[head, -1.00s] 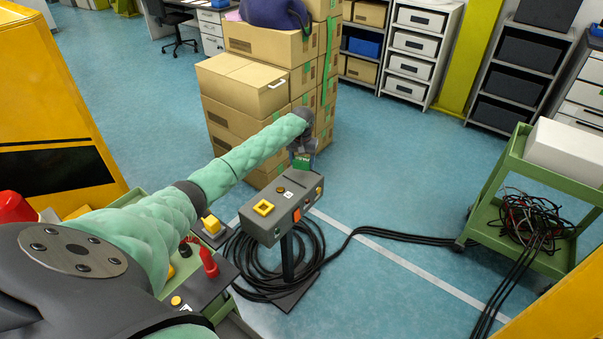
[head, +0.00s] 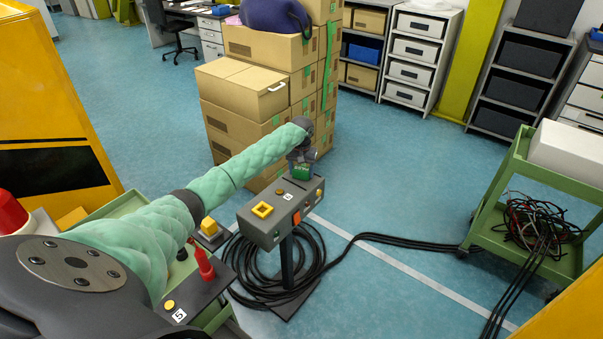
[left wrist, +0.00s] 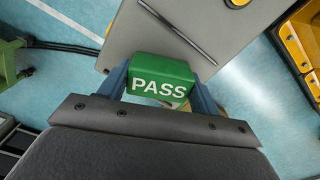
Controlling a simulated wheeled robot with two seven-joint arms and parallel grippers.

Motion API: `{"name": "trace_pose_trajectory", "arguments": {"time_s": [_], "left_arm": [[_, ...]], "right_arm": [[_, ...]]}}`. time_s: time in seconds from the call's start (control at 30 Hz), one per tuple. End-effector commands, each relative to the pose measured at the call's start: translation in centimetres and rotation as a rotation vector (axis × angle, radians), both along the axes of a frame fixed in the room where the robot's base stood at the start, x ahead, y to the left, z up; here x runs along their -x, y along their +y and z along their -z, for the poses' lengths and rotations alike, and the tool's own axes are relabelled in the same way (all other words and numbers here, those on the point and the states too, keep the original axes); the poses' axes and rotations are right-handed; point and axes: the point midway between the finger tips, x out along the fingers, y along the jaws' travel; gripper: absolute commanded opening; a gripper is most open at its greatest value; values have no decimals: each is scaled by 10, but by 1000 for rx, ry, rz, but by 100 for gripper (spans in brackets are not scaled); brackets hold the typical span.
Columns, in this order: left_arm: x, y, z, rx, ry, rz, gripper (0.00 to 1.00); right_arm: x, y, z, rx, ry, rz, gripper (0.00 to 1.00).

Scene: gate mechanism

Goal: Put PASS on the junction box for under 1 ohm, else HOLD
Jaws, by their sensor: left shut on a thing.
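A green block marked PASS (left wrist: 160,80) sits between the two fingers of my left gripper (left wrist: 162,92), which is shut on it. In the head view the green block (head: 301,173) shows below the gripper, at the far end of the grey junction box (head: 272,222). The box stands on a post and carries a yellow square frame and an orange part. In the left wrist view the block is over or against the box's grey top (left wrist: 205,25), which has a dark slot line; whether it touches cannot be told. No HOLD block is recognisable. My right gripper is not in view.
A green cart (head: 207,312) with a red-handled tool (head: 204,262) stands left of the box. Black cables (head: 262,272) coil round the post and run to a green trolley (head: 500,240) at right. Stacked cardboard boxes (head: 245,95) stand behind.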

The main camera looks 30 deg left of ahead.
Motion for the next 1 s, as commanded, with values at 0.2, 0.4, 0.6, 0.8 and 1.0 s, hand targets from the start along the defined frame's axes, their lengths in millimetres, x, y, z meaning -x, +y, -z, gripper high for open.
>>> {"name": "trace_pose_trajectory", "arguments": {"time_s": [0.2,0.4,0.6,0.8,1.0], "left_arm": [[0,0,0,0,0,0,40],[0,0,2,0,0,0,40],[0,0,3,0,0,0,85],[0,0,3,0,0,0,85],[-1,0,-5,-1,-2,0,85]], "right_arm": [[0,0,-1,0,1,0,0],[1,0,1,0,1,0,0],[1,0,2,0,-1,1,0],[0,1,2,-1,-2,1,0],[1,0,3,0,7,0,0]]}}
